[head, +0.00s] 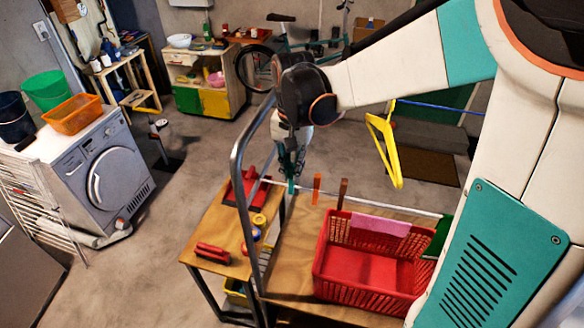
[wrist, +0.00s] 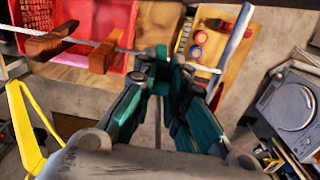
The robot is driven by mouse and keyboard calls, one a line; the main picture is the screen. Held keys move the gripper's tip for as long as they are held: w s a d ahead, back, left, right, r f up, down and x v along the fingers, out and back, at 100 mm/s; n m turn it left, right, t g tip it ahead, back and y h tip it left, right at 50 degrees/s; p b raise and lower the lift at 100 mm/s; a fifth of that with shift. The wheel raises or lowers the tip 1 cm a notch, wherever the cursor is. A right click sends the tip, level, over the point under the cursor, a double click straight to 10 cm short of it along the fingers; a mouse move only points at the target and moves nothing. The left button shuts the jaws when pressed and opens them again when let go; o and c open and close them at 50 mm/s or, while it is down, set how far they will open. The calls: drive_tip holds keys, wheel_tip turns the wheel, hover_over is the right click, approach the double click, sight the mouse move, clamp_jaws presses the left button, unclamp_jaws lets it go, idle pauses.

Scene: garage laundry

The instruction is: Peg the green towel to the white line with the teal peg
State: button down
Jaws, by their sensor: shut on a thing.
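My gripper (head: 290,168) points down at the left part of the white line (head: 402,211) and is shut on the teal peg (head: 291,187). In the wrist view the teal peg (wrist: 162,70) sits between the fingertips (wrist: 164,88), at the line (wrist: 75,40). I cannot tell whether its jaws grip the line. A green cloth (head: 439,236), seemingly the green towel, shows at the line's right end, partly hidden by my arm. No green cloth shows under the teal peg.
An orange peg (head: 316,188) and a brown peg (head: 342,193) stand on the line. A pink cloth (head: 381,222) is at the red basket (head: 365,268). A grey metal rail (head: 238,165) rises left of my gripper. A yellow hanger (head: 384,145) hangs behind.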

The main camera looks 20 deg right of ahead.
drive_tip(key=shift+r+p, duration=1.05)
drive_tip(key=shift+r, duration=0.8)
